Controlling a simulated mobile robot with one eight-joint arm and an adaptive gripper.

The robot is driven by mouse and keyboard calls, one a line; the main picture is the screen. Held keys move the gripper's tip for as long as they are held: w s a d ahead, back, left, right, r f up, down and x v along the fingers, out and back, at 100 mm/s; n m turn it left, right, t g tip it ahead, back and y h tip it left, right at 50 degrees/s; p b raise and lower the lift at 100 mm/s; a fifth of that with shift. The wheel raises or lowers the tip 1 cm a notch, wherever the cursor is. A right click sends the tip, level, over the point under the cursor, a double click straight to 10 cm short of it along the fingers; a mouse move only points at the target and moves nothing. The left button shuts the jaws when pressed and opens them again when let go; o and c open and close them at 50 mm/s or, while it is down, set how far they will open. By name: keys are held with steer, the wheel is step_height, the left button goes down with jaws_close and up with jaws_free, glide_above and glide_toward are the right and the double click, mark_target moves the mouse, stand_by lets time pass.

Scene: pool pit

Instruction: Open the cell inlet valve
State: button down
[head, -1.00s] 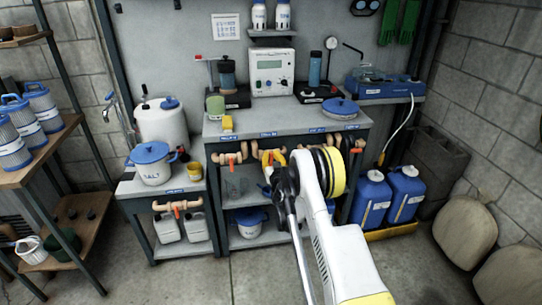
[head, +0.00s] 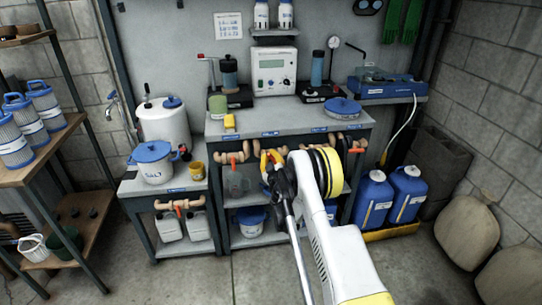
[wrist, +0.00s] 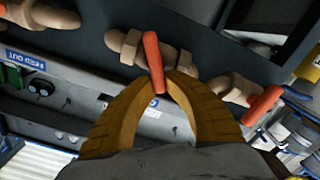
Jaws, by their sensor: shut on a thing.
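A row of pipe valves with orange-red lever handles runs under the front edge of the grey bench (head: 285,123). My gripper (head: 272,158) is at the middle part of this row. In the wrist view its yellow-brown fingers (wrist: 168,88) are shut on an orange valve handle (wrist: 153,54), which sticks out from a tan pipe valve (wrist: 126,43). A second orange handle (wrist: 265,103) is free, to the right in the wrist view. The bench labels are too small to tell which one names the held valve. My arm hides part of the row.
A lower side bench with a blue-lidded salt bucket (head: 152,165) and another valve (head: 180,204) stands left. Blue canisters (head: 372,197) stand right of the bench. A shelf rack with filter cartridges (head: 45,110) is far left. The floor in front is clear.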

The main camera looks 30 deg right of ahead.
steer(key=n, duration=0.3)
steer(key=a+f+n, duration=0.1)
steer(key=n, duration=0.3)
steer(key=f+n, duration=0.1)
steer(key=n, duration=0.3)
steer(key=shift+w+a+f, duration=0.15)
steer(key=shift+w+f, duration=0.05)
steer(key=shift+n, duration=0.3)
steer(key=c, duration=1.4)
jaws_free()
steer(key=shift+f, duration=0.1)
steer(key=v, duration=0.7)
steer(key=shift+s, duration=0.25)
